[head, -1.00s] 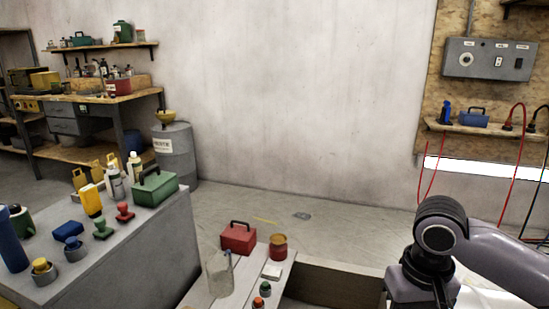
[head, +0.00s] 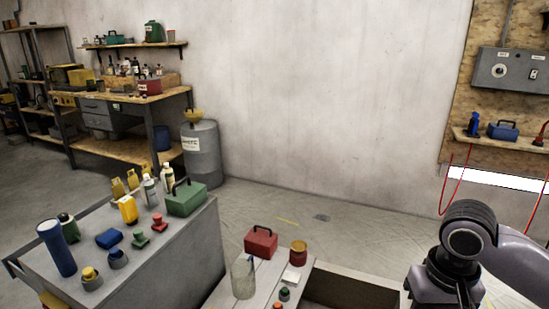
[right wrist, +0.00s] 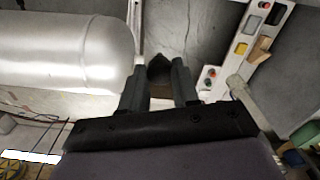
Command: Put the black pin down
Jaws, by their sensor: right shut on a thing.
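My right gripper (right wrist: 159,78) shows in the right wrist view, its two dark fingers shut on a small black piece, the black pin (right wrist: 159,66). The pin's dark, pointed end shows between the fingertips; the rest of it is hidden. The pin appears held above the floor, but its height cannot be told. In the head view only links of my right arm show at the lower right; its gripper and the pin are out of that frame. My left gripper is not in view.
A grey bench (head: 150,255) at lower left holds a green toolbox (head: 187,201), a blue cylinder (head: 56,248) and several small pieces. A pale surface beside it bears a red toolbox (head: 261,243) and a clear jar (head: 243,278). A silver tank (right wrist: 65,55) lies left of the right gripper.

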